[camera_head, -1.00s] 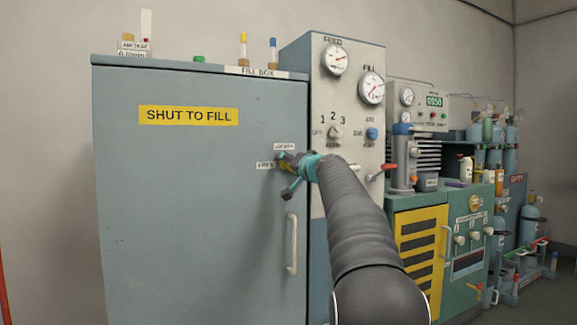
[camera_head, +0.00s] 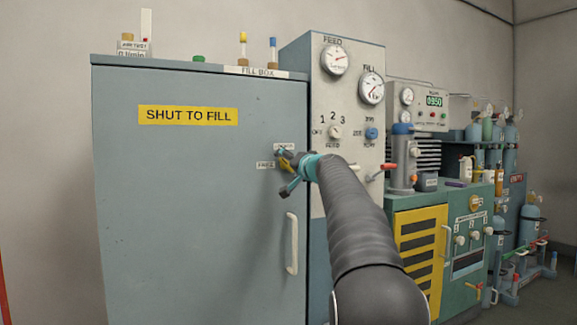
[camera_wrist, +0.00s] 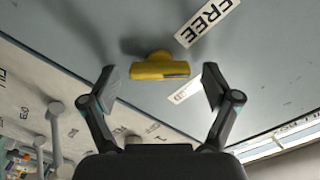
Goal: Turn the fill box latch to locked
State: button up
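The fill box (camera_head: 190,200) is a tall grey-blue cabinet with a shut door. Its latch is a small yellow handle, clear in the wrist view (camera_wrist: 158,68) and partly hidden by my gripper in the head view. A FREE label (camera_head: 265,165) is left of the latch, and the LOCKED label (camera_head: 284,147) is above it. My gripper (camera_wrist: 160,84) is open, with one finger on each side of the latch and gaps showing on both sides. Whether the fingertips reach past the handle's face is hard to tell.
A white door handle (camera_head: 291,243) is below the latch. Small bottles stand on top of the box.

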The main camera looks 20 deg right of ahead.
jog(key=s, duration=1.2)
jog(key=shift+d, duration=0.2)
dwell(0.4)
